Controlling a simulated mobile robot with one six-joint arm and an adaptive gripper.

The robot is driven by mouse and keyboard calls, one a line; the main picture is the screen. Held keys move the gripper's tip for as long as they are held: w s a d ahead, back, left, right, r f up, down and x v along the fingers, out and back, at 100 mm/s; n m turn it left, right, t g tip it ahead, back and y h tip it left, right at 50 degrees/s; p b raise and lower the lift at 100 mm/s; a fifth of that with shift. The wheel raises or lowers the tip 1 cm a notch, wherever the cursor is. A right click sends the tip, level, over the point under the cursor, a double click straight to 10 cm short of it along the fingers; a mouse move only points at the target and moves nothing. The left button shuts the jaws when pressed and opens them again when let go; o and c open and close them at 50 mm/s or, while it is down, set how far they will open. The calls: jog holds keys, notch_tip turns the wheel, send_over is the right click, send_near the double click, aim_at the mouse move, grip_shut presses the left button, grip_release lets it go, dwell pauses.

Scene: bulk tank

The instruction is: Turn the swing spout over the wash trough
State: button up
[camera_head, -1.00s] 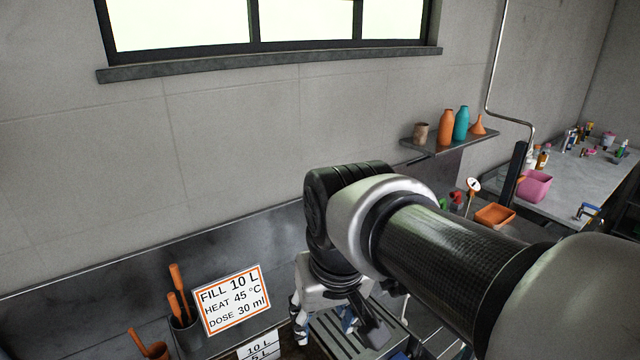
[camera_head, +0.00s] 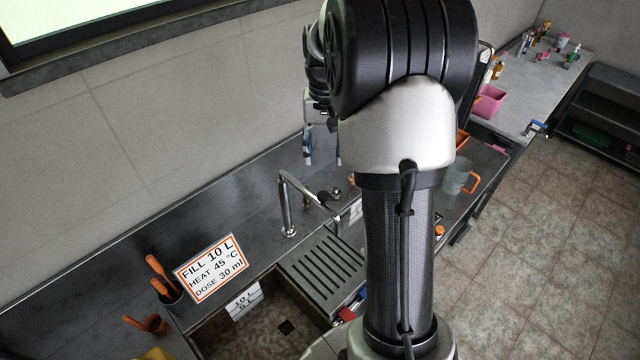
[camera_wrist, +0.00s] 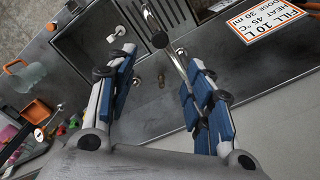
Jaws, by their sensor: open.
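The swing spout (camera_head: 310,196) is a thin metal tube on an upright post behind the drainer. Its arm points right and toward the front, away from the wash trough (camera_head: 258,322), which lies front left beside the drainer. In the wrist view the spout (camera_wrist: 166,40) shows beyond and between the fingertips. My gripper (camera_head: 323,158) is open and empty, fingers pointing down, behind the spout in the head view; my arm hides part of it. In the wrist view my gripper (camera_wrist: 158,72) has its blue-padded fingers wide apart, with no clear contact with the spout.
A slotted drainer (camera_head: 325,268) adjoins the trough. A FILL 10 L sign (camera_head: 211,268) stands at the back left, near a holder with orange-handled tools (camera_head: 165,285). A clear jug (camera_head: 455,177) stands at the right. The wall runs close behind the counter.

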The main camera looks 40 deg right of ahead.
aim_at(323, 194)
notch_tip(323, 194, down, 15)
jog(key=shift+r+p, duration=0.1)
jog(key=shift+p, duration=0.55)
jog(key=shift+w, duration=0.1)
jog(key=shift+c, duration=0.2)
grip_shut()
